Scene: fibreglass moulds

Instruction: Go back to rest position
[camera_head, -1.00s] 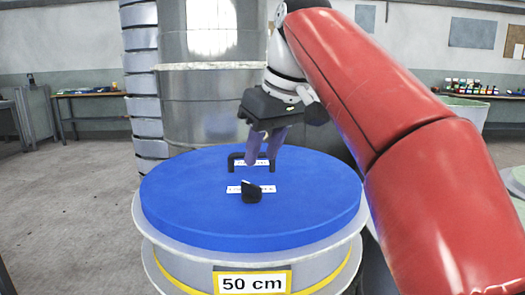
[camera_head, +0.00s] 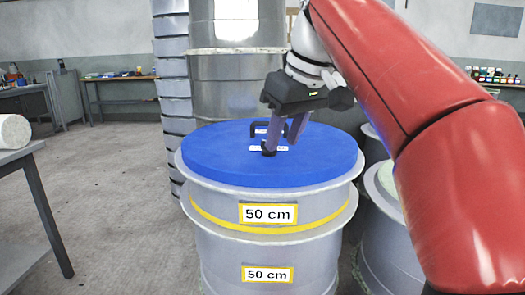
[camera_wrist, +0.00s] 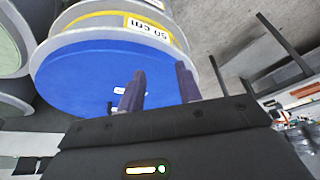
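My gripper (camera_head: 280,144) is in front of the blue round lid (camera_head: 215,160) in the head view, empty, with its two purple-grey fingers apart. The fingers also show apart in the wrist view (camera_wrist: 161,80), with the blue lid (camera_wrist: 75,85) beyond them and nothing between them. The lid lies flat on grey moulds (camera_head: 225,205) marked 50 cm. A black bracket handle (camera_head: 253,128) stands on the lid, partly hidden by the fingers. A small black piece (camera_head: 268,153) on the lid is partly covered by a fingertip; I cannot tell if they touch.
A table (camera_head: 30,165) with a white cylinder (camera_head: 13,131) stands at the left. A tall metal column (camera_head: 236,80) and stacked grey rings (camera_head: 172,80) stand behind the lid. Another mould (camera_head: 380,215) is close at the right, under my red arm.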

